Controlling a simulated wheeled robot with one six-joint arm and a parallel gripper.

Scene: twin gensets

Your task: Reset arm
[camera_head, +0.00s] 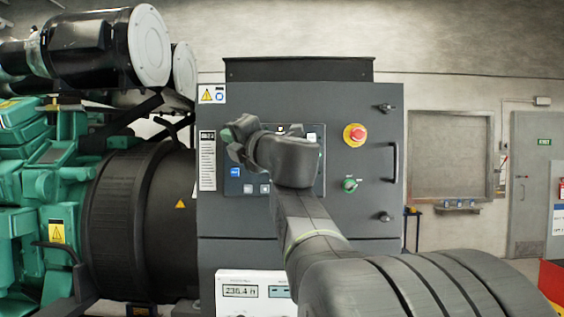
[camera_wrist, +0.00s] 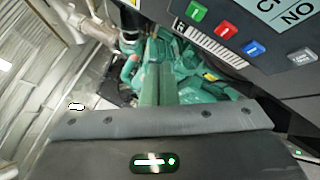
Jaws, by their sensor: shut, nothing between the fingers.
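My arm reaches up from the lower right in the head view, in front of the grey control cabinet (camera_head: 230,110). My gripper (camera_head: 236,142) is at the arm's far end, pointing left, in front of the left part of the control panel (camera_head: 262,188). It looks shut, and I see nothing held in it. My arm hides much of the panel's middle and right. In the wrist view, green (camera_wrist: 198,12), red (camera_wrist: 226,30), blue (camera_wrist: 253,49) and grey (camera_wrist: 302,57) buttons show at the upper right. The fingertips are not clear there.
A red emergency stop (camera_head: 355,135) and a green-ringed switch (camera_head: 349,185) are on the cabinet's right side, near a door handle (camera_head: 395,162). The green engine (camera_head: 60,180) and black generator housing (camera_head: 145,220) stand left. A white meter unit (camera_head: 255,291) is below.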

